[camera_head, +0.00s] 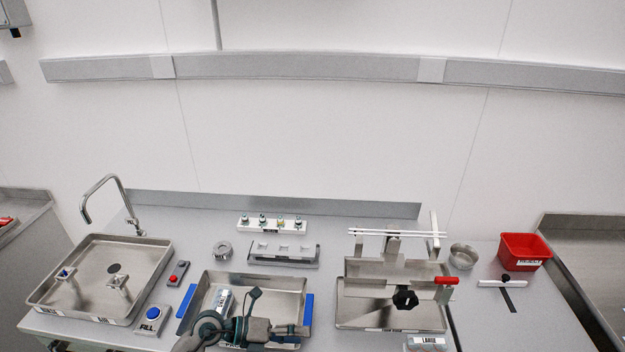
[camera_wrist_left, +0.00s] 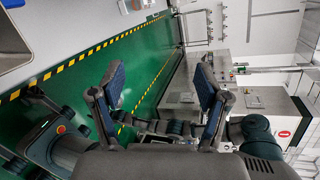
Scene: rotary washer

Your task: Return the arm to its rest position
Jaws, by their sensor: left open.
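My left gripper (camera_head: 275,312) is low in the head view, over or just in front of the steel tray with blue handles (camera_head: 258,283); the exact height above it is hard to tell. In the left wrist view the two blue-padded fingers of my left gripper (camera_wrist_left: 160,85) stand wide apart. Nothing is between them, and the green floor shows behind. A white labelled item (camera_head: 224,300) shows in the tray beside the wrist. My right gripper is in neither view.
A steel sink tray (camera_head: 105,262) with a tap is at left, beside a blue FILL button (camera_head: 153,314). A rack with a black knob (camera_head: 404,298) stands right of centre. A steel bowl (camera_head: 463,256) and a red bin (camera_head: 524,251) are farther right.

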